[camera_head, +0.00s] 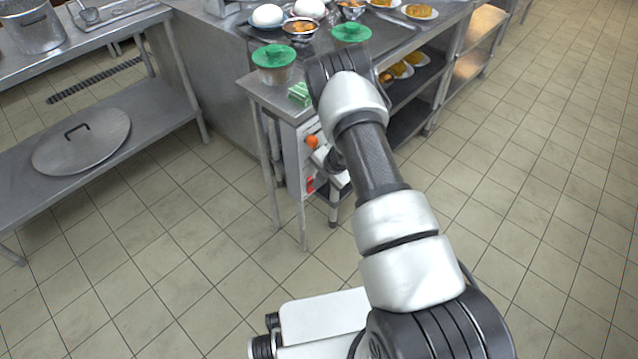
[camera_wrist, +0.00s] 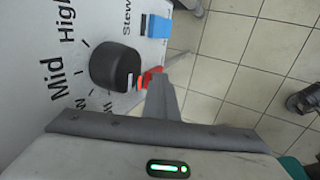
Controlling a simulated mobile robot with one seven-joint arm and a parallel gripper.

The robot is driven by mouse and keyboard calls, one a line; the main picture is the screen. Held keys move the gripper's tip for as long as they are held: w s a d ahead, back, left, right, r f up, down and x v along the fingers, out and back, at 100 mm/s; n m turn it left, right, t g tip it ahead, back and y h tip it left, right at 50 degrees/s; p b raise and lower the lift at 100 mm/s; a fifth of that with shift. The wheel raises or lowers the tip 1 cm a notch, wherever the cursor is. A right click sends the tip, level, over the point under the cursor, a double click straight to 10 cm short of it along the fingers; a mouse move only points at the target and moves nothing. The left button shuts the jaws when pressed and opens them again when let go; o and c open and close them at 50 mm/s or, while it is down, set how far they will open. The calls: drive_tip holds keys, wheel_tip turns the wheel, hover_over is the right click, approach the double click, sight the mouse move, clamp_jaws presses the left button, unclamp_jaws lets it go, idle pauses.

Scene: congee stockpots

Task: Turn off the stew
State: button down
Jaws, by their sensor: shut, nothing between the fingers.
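In the wrist view a pale control panel (camera_wrist: 40,70) fills the left side, with printed words "Stew", "High" and "Mid" around a black round knob (camera_wrist: 115,68). A blue piece (camera_wrist: 158,27) sits by the word "Stew". A red piece (camera_wrist: 148,77) shows beside the knob, partly covered by my gripper's fingers. My gripper (camera_wrist: 165,85) is shut and empty, its tips close to the red piece; I cannot tell whether they touch. In the head view the panel (camera_head: 294,165) is on the table's end, with an orange round part (camera_head: 312,141) and a red part (camera_head: 310,184).
The steel table (camera_head: 262,92) carries green-lidded containers (camera_head: 273,58), bowls and plates. A green box (camera_head: 299,94) lies near its corner. A steel bench (camera_head: 160,105) at left holds a large lid (camera_head: 82,140) on its lower shelf. The tiled floor (camera_head: 180,240) is clear in front.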

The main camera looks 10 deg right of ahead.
drive_tip(key=shift+w+a+r, duration=0.1)
drive_tip(key=shift+w+a, duration=0.05)
drive_tip(key=shift+r, duration=0.1)
